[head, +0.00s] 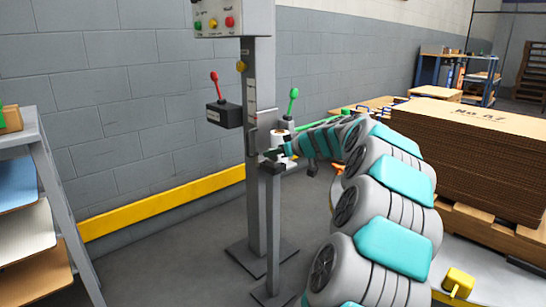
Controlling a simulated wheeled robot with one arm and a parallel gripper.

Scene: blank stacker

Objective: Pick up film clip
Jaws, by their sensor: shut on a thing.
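My arm reaches in from the lower right to the short grey post in the middle. My gripper (277,152) is at the top of this post, small in the view and partly hidden by its own wrist. It is shut on a small dark piece, which I take to be the film clip (269,154). The clip's shape is too small to make out. I cannot tell whether it still touches the post top.
A short grey post (273,220) stands before a taller grey column (259,90). A control box (232,18) and levers with red (214,75) and green (294,93) knobs surround it. A cardboard stack (470,150) is right; a shelf rack (60,210) is left.

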